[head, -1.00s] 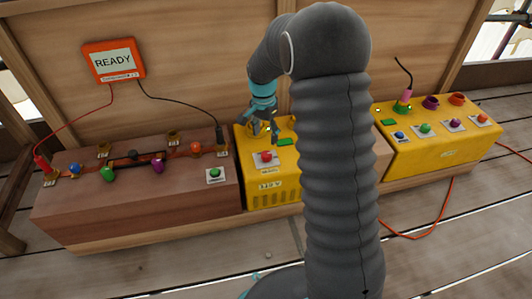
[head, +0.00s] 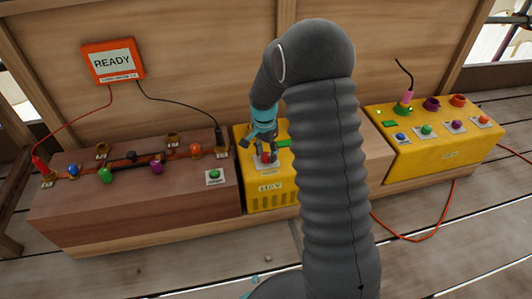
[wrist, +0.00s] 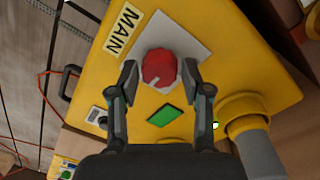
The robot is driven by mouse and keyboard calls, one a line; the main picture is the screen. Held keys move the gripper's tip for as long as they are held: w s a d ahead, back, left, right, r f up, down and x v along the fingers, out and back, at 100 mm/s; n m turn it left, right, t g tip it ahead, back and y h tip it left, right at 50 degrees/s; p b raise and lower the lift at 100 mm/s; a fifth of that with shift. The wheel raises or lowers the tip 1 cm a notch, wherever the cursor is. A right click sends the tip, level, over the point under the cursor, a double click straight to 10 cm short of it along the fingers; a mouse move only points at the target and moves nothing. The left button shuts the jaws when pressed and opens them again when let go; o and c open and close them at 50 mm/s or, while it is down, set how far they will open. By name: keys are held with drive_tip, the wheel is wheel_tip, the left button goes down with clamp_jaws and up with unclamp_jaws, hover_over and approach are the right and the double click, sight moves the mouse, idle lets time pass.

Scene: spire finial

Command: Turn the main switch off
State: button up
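The main switch is a red rotary knob (wrist: 159,68) with a white pointer line, on a pale plate (wrist: 190,38) beside a label reading MAIN (wrist: 122,29). It sits on top of the yellow box (head: 270,198). In the head view the knob (head: 265,158) is partly hidden by my gripper (head: 260,152), which points down over it. In the wrist view my gripper (wrist: 160,78) is open, one finger on each side of the knob. A gap shows at the left finger; the right fingertip is close to the knob, and contact cannot be told.
A green rectangle (wrist: 163,117) lies beside the knob, with a yellow cylinder (wrist: 245,120) nearby. A brown box (head: 130,205) with coloured knobs stands left, another yellow box (head: 440,150) right. A wall display (head: 113,61) reads READY.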

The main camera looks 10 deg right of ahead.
drive_tip(key=c, duration=0.6)
drive_tip(key=n+p, duration=0.1)
drive_tip(key=n, duration=0.3)
drive_tip(key=shift+n, duration=0.4)
drive_tip(key=n+p, duration=0.1)
drive_tip(key=n, duration=0.3)
drive_tip(key=shift+n, duration=0.3)
drive_tip(key=n+p, duration=0.1)
drive_tip(key=n, duration=0.3)
drive_tip(key=shift+s+t, duration=0.1)
drive_tip(key=shift+t, duration=0.2)
drive_tip(key=shift+a+n, duration=0.1)
drive_tip(key=shift+n, duration=2.1)
